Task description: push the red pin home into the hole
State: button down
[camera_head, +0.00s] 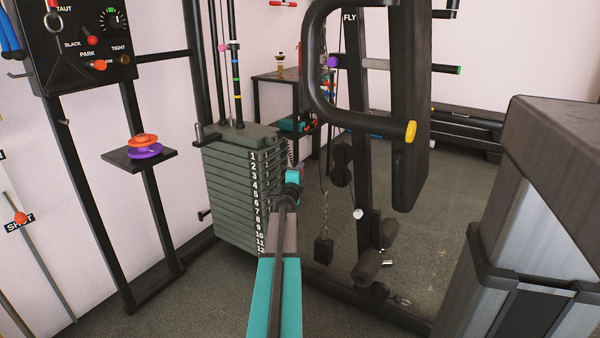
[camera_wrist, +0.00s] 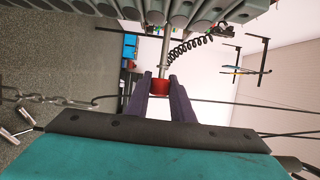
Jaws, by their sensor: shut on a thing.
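In the wrist view the red pin's head (camera_wrist: 160,86) sits between the tips of my gripper (camera_wrist: 160,84), which is shut on it. The pin's pale shaft runs from the head towards the weight stack (camera_wrist: 200,12). Its far end meets the edge of the plates; I cannot tell how deep it is in a hole. In the head view the stack (camera_head: 228,190) has plates numbered 1 to 12. My arm hides the pin there.
A black coiled cord (camera_wrist: 185,48) hangs close to the pin in the wrist view. A chain (camera_wrist: 45,99) crosses at left. In the head view, a press arm with a yellow end (camera_head: 410,131) stands right of the stack, and a grey-brown padded block (camera_head: 550,150) fills the right.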

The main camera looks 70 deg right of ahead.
jog(key=shift+f+b, duration=0.8)
jog(key=shift+f, duration=0.25)
jog(key=shift+w, duration=0.1)
jog(key=shift+w+d+p, duration=0.2)
jog(key=shift+w+p, duration=0.3)
jog(key=shift+w, duration=0.15)
jog(key=shift+w+d+p, duration=0.3)
jog(key=shift+w+p, duration=0.4)
jog(key=shift+w, duration=0.45)
jog(key=shift+w+d+p, duration=0.3)
jog(key=shift+w+p, duration=0.35)
jog(key=shift+w, duration=0.45)
jog(key=shift+w+d+p, duration=0.3)
jog(key=shift+w+p, duration=0.4)
jog(key=shift+w, duration=0.45)
dwell(2.5)
jog(key=c, duration=1.5)
grip_release()
